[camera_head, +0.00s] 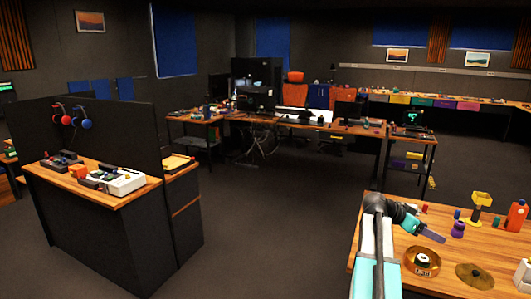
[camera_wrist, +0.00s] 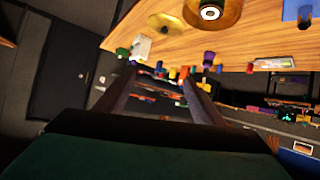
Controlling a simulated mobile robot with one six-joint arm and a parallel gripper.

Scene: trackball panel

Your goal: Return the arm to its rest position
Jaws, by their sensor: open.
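My arm rises at the lower right of the head view, in teal, white and black. The table shows tilted at the top of the wrist view. Small coloured items seen past the fingertips look farther off, and I cannot tell their exact distance.
On the table are a golden bowl (camera_head: 422,262), a brass disc (camera_head: 475,277), a purple item (camera_head: 458,230), a yellow-topped stand (camera_head: 479,207) and an orange bottle (camera_head: 516,216). The middle floor is clear.

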